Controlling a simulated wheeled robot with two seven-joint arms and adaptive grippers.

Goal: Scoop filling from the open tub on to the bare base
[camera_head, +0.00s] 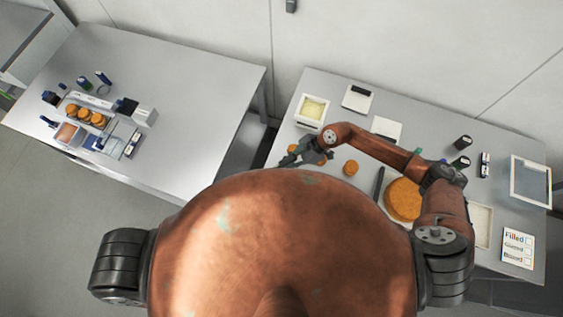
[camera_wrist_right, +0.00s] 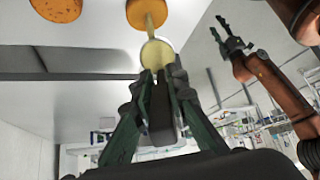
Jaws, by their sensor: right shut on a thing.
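My right gripper (camera_head: 305,155) hangs over the near left part of the right table. In the right wrist view it (camera_wrist_right: 160,100) is shut on the dark handle of a scoop (camera_wrist_right: 157,53). The scoop's round end is pale yellow, and a pale yellow strand shows between it and an orange round base (camera_wrist_right: 147,14). I cannot tell how much filling lies on that base. The open tub (camera_head: 312,110) with pale yellow filling stands behind the gripper. My left gripper (camera_wrist_right: 230,45) shows open and empty in the right wrist view; the head view does not show it.
Another orange round (camera_head: 350,168) lies right of the gripper. A large orange disc (camera_head: 403,200) and a dark long tool (camera_head: 378,184) lie near my forearm. A checklist card (camera_head: 517,247) is at the right. The left table (camera_head: 190,80) holds a tray of orange rounds.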

